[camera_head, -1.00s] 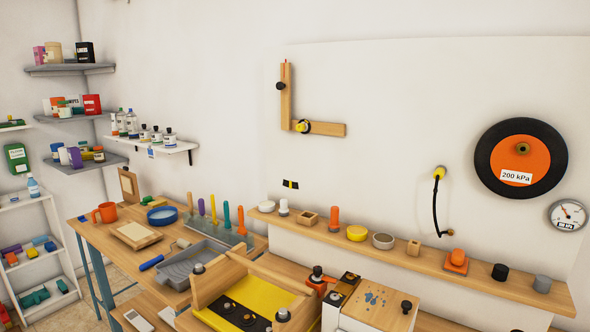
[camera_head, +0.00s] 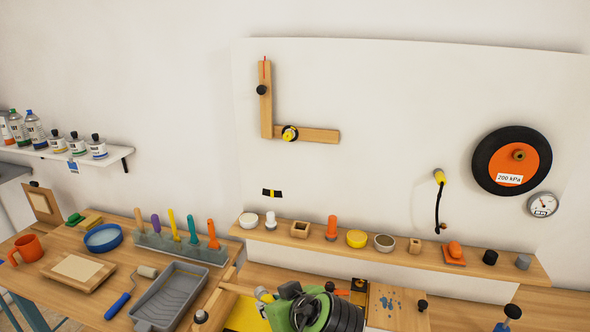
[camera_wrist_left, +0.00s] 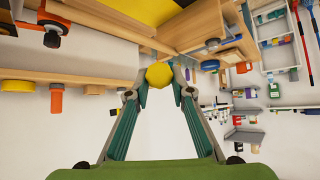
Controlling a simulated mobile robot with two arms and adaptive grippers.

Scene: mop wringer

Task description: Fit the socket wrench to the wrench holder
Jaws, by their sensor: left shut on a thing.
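My left gripper (camera_head: 262,293) shows at the bottom middle of the head view, green and black, over the workbench. In the left wrist view, its fingertips (camera_wrist_left: 159,94) are closed against a yellow, roughly six-sided piece (camera_wrist_left: 159,75). This may be an end of the socket wrench; the rest of it is hidden, so I cannot tell. I cannot identify the wrench holder for sure. A small black-and-yellow fitting (camera_head: 272,193) is on the wall panel above the ledge. My right gripper is not in view.
A wooden ledge (camera_head: 460,268) carries several small pots and pegs along the wall. An L-shaped wooden bracket (camera_head: 266,100), a black-and-orange wheel (camera_head: 512,160) and a gauge (camera_head: 542,205) hang above. A paint tray (camera_head: 170,297) lies left of my gripper.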

